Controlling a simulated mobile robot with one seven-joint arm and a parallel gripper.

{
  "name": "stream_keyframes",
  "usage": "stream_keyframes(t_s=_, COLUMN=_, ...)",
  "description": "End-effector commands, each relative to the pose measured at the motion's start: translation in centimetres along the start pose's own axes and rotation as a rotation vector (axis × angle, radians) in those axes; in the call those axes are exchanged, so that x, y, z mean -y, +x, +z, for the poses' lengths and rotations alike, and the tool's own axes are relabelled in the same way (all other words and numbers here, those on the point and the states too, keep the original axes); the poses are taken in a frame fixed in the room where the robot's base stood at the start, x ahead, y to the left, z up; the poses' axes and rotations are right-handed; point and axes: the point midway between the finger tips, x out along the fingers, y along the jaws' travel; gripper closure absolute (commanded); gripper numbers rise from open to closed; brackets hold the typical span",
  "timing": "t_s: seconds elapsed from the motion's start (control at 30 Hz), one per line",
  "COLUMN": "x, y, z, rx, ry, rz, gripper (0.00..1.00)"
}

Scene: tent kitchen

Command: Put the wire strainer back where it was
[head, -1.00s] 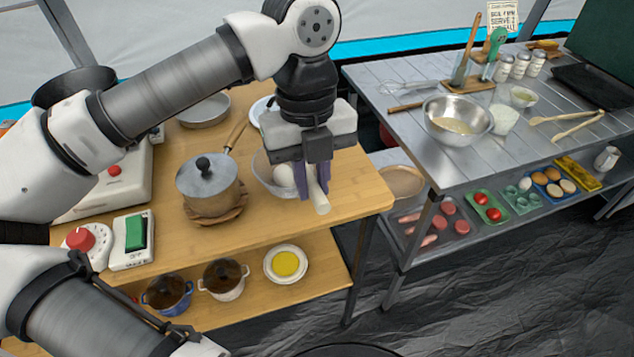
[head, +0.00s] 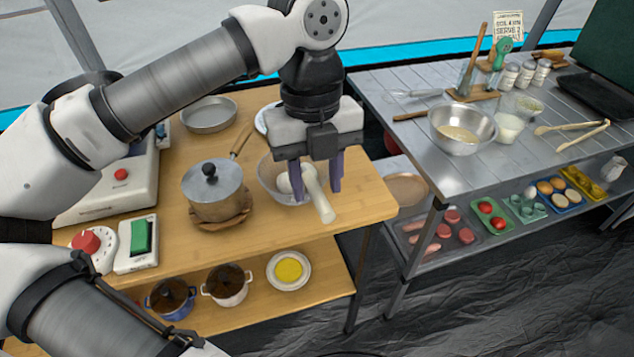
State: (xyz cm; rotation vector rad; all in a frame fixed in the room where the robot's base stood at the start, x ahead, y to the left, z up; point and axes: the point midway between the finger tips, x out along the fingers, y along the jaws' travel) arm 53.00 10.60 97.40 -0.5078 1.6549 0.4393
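The wire strainer's pale handle (head: 322,201) slants out over the rim of a clear bowl (head: 268,180) on the wooden table. The strainer's head seems to lie in the bowl, partly hidden by my gripper; a whitish round shape shows there, and I cannot tell whether it is the strainer's head or something in it. My gripper (head: 316,188) points down over the bowl's right side. Its two purple fingers are spread apart on either side of the handle, with a gap to it on the right side.
A lidded pot (head: 213,190) stands on a wooden trivet to the left of the bowl. A grey pan (head: 209,114) lies behind it. The wooden table (head: 365,197) is bare at its right end. A metal table (head: 480,172) with a steel bowl (head: 462,129) stands to the right.

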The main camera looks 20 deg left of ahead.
Motion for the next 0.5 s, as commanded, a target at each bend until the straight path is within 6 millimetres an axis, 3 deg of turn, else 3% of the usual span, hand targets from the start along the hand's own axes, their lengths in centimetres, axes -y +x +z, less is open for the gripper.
stream_keyframes(t_s=0.3, x=0.1, y=-7.0, z=0.0, rx=0.001, ry=-0.001, rz=-0.001, gripper=0.62)
stream_keyframes(t_s=0.5, x=0.0, y=-9.8, z=0.0, rx=0.000, ry=0.000, rz=0.000, gripper=0.62)
